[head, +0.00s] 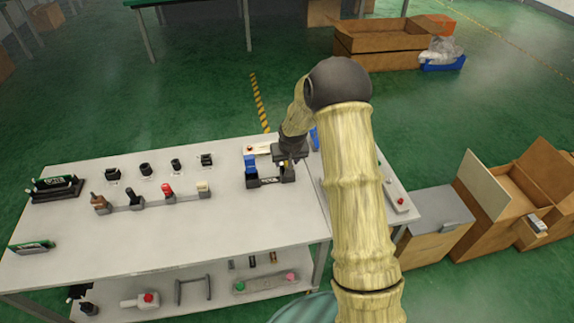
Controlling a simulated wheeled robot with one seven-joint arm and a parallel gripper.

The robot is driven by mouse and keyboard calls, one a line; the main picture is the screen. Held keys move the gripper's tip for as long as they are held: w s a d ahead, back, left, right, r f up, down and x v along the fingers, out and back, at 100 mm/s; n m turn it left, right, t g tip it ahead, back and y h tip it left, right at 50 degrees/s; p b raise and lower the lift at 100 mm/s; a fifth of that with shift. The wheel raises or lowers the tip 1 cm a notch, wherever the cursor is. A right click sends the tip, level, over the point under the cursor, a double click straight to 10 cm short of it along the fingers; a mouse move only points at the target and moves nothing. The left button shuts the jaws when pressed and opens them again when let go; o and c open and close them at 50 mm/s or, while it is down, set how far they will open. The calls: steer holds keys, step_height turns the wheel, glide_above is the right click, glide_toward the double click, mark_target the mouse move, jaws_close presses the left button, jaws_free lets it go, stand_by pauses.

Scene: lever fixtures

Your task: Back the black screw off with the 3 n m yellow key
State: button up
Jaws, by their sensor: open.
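My gripper (291,160) is open at the right part of the table, just over or beside a small black holder (268,181). Blue pieces (250,164) stand at the holder's left side. I cannot tell whether the fingers touch anything there. The yellow key cannot be made out at this size; my gripper and arm hide part of the holder area. Several small black fixtures (145,169) stand in a back row on the table; I cannot tell which, if any, carries the black screw.
A front row on the white table (150,235) has brown (97,200), black (134,197), red (167,189) and cream-topped (203,187) levers. Black racks (55,189) stand at left. A lower shelf holds more parts. Cardboard boxes (510,190) are at right. The table's front middle is clear.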

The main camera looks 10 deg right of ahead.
jaws_close()
steer(key=shift+r, duration=0.15)
step_height(320, 180, up, 10)
steer(key=shift+f+b, duration=0.1)
steer(key=shift+b, duration=0.4)
steer(key=shift+a, duration=0.15)
stand_by(0.5)
